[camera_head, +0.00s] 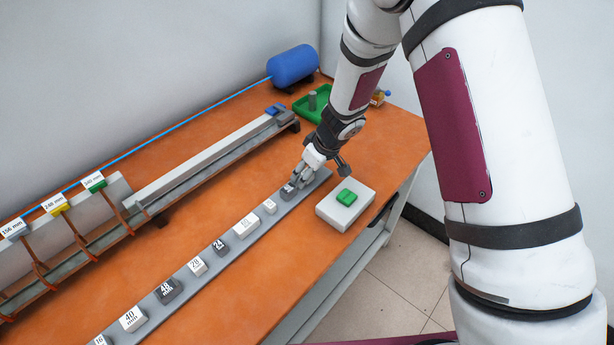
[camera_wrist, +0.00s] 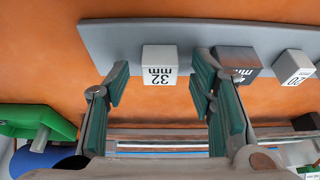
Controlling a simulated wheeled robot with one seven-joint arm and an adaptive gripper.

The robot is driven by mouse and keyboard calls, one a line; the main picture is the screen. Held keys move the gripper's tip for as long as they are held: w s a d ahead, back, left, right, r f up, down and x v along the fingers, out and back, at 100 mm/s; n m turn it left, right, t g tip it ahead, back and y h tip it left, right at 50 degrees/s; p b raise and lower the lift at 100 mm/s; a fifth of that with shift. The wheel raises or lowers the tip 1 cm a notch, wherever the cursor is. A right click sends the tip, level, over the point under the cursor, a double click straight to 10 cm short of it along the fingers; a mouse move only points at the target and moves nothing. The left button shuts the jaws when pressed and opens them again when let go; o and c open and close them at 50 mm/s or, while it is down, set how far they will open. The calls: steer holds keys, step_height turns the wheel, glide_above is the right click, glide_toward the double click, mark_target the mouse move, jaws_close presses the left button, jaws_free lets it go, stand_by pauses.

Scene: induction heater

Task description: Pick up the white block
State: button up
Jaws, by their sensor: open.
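A white block marked 32 mm (camera_wrist: 159,66) sits on the grey strip (camera_wrist: 110,38) in the wrist view. My gripper (camera_wrist: 160,88) is open, with one teal-padded finger to each side of this block's line and nothing held. The right finger partly covers a dark block (camera_wrist: 236,58) beside the white one. In the head view, my gripper (camera_head: 308,171) is low over the far end of the strip, just past a dark block (camera_head: 288,190). It hides most or all of the 32 mm block there.
A white box with a green button (camera_head: 347,197) stands close to the right of my gripper. A rail (camera_head: 205,160) and green tray (camera_head: 316,101) lie behind.

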jaws_close()
steer(key=shift+r, duration=0.1)
